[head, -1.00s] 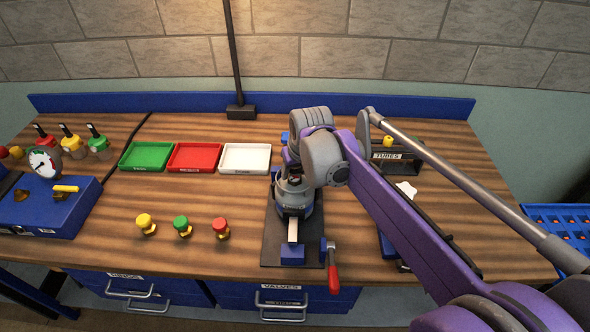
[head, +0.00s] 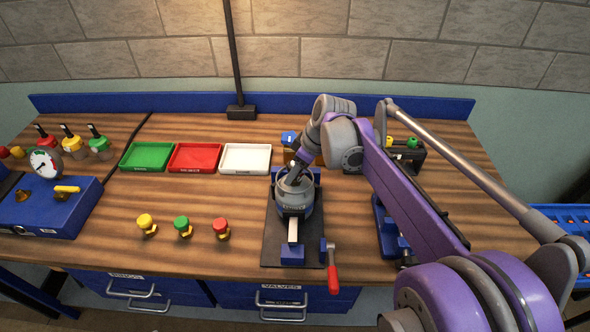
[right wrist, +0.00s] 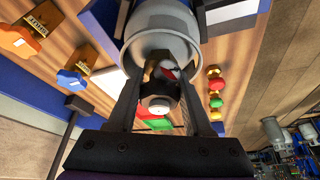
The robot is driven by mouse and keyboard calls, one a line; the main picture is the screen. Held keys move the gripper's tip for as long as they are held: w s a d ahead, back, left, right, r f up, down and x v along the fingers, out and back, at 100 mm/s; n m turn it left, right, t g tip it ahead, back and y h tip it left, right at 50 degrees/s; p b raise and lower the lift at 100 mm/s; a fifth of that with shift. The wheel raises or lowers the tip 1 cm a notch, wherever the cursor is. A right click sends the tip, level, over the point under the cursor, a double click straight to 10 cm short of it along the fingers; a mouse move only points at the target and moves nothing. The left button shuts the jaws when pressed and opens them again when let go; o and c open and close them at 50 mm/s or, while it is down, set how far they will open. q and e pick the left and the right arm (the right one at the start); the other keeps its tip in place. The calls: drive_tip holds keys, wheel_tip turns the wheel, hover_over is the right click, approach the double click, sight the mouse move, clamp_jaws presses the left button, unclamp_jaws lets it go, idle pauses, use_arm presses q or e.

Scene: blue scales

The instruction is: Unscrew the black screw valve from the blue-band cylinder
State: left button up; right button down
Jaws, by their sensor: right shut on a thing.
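My right gripper (head: 295,172) comes down at a tilt onto the cylinder's top. In the right wrist view its two fingers (right wrist: 160,88) close on the black screw valve (right wrist: 157,92), which sits by the cylinder's mouth. Whether the thread is still engaged is hidden. My left gripper is out of view.
Green (head: 146,156), red (head: 195,157) and white (head: 246,157) trays lie behind. Yellow (head: 146,222), green (head: 182,225) and red (head: 221,227) capped valves stand left of the vise. A blue gauge box (head: 55,205) is far left. A tube rack (head: 405,155) stands behind my right arm.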

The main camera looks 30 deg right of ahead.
drive_tip(key=n+g, duration=0.1)
drive_tip(key=n, duration=0.2)
drive_tip(key=n+g+y, duration=0.1)
drive_tip(key=n, duration=0.2)
drive_tip(key=shift+w+y, duration=0.1)
drive_tip(key=shift+y, duration=0.2)
drive_tip(key=n+g, duration=0.2)
drive_tip(key=n, duration=0.3)
drive_tip(key=shift+p, duration=0.4)
drive_tip(key=shift+c, duration=1.2)
unclamp_jaws()
